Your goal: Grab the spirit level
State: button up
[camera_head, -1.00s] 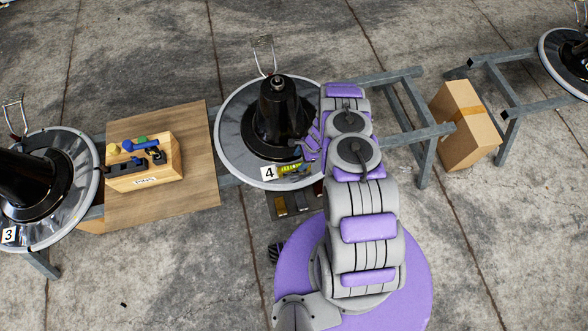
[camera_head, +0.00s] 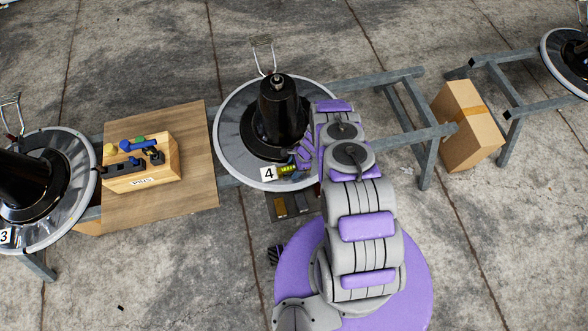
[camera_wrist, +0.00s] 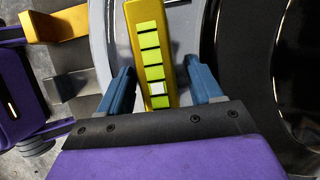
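The spirit level (camera_wrist: 146,35) is a yellow bar with a row of green windows. In the wrist view it extends from the top edge down between the two blue fingers of my gripper (camera_wrist: 158,72). The fingers are open, with a visible gap on the right of the bar; its lower end is hidden by the gripper body. In the head view the spirit level (camera_head: 287,171) lies on the front rim of the round chair base marked 4, partly covered by my gripper (camera_head: 304,156).
The round metal base (camera_head: 231,150) carries a black column (camera_head: 279,110). A wooden crate (camera_head: 140,182) of tools stands on a brown board (camera_head: 190,130) to the left. Grey metal frames (camera_head: 425,150) and a cardboard box (camera_head: 466,135) are to the right.

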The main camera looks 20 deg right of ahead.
aim_at(292, 169)
grip_shut()
dwell(0.4)
jog(key=shift+r, duration=0.1)
jog(key=shift+r, duration=0.55)
jog(key=r+p, duration=0.1)
jog(key=s+r+p, duration=0.1)
jog(key=shift+r, duration=0.35)
jog(key=s+a+r, duration=0.1)
jog(key=s+a, duration=0.2)
jog(key=s, duration=1.1)
jog(key=shift+s+a, duration=0.2)
jog(key=shift+s, duration=0.05)
